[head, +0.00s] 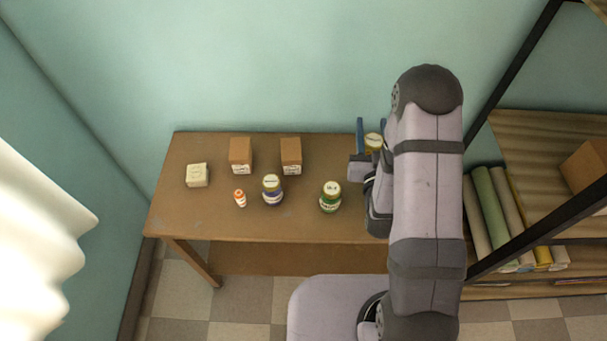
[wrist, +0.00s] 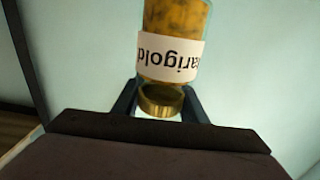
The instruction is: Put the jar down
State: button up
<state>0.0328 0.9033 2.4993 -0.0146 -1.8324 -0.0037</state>
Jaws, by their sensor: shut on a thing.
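My gripper (head: 368,138) is over the right part of the wooden table (head: 225,220), near its back edge. In the wrist view the jar (wrist: 172,62) holds orange-yellow contents. Its white label reads "marigold" upside down, and its gold lid is at the lower end of the picture between my fingers (wrist: 160,100). My arm hides part of the jar in the head view. I cannot tell whether its base touches the table.
Bare wood lies between the green jar and my gripper. A shelf with rolls (head: 490,205) stands at right.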

jog(key=w+a+n+g+y+b, duration=0.1)
jog(key=w+a+n+y+b, duration=0.45)
jog(key=b, duration=1.95)
notch_tip(320, 180, down, 16)
jog(key=w+a+n+g+y+b, duration=0.1)
jog(key=y+b, duration=0.3)
jog(key=shift+w+a+g, duration=0.35)
jog(key=shift+g, duration=0.05)
jog(key=shift+y+b, duration=0.25)
jog(key=shift+b, duration=0.05)
jog(key=o, duration=1.3)
jog(key=shift+f, duration=0.1)
jog(key=shift+c, duration=0.2)
